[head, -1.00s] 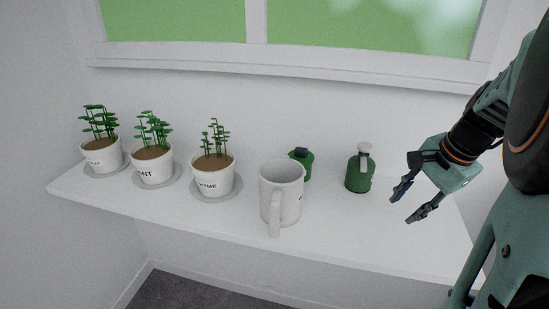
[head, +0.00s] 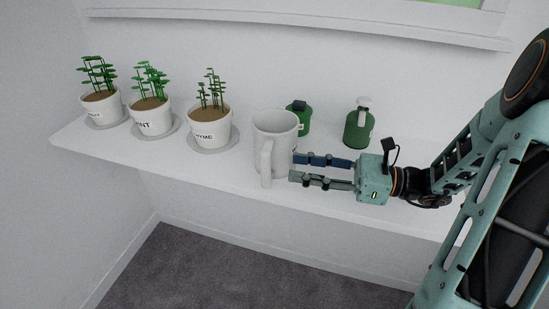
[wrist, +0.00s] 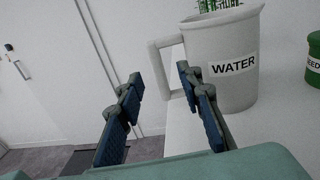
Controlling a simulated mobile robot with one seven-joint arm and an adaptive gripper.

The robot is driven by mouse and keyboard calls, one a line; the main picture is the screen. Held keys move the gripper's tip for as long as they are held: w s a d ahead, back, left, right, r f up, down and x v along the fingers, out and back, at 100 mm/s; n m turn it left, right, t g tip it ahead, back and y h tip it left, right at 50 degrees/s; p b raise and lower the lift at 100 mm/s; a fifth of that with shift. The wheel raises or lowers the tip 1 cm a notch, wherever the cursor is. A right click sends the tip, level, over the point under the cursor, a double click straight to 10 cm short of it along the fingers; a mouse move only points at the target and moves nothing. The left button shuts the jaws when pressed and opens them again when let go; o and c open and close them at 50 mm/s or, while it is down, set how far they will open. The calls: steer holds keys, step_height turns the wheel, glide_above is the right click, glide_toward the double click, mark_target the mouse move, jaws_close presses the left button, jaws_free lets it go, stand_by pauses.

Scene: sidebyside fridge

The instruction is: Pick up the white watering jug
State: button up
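The white watering jug (head: 275,143) stands upright on the white shelf (head: 330,196), its handle facing the front edge. In the wrist view the jug (wrist: 227,62) carries a "WATER" label, and its handle shows on the left side. My gripper (head: 292,167) is open and empty, with its fingers pointing left at the jug's right side near the handle. In the wrist view my gripper (wrist: 157,82) has its fingers spread, with the handle beyond and between the tips. I cannot tell whether a finger touches the jug.
Three potted herbs on saucers, including the thyme pot (head: 210,127), stand left of the jug. Open floor (head: 250,265) lies below the shelf.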

glide_above(266, 187)
steer(key=w, duration=0.1)
jaws_close()
stand_by(0.5)
steer(key=shift+r, duration=0.1)
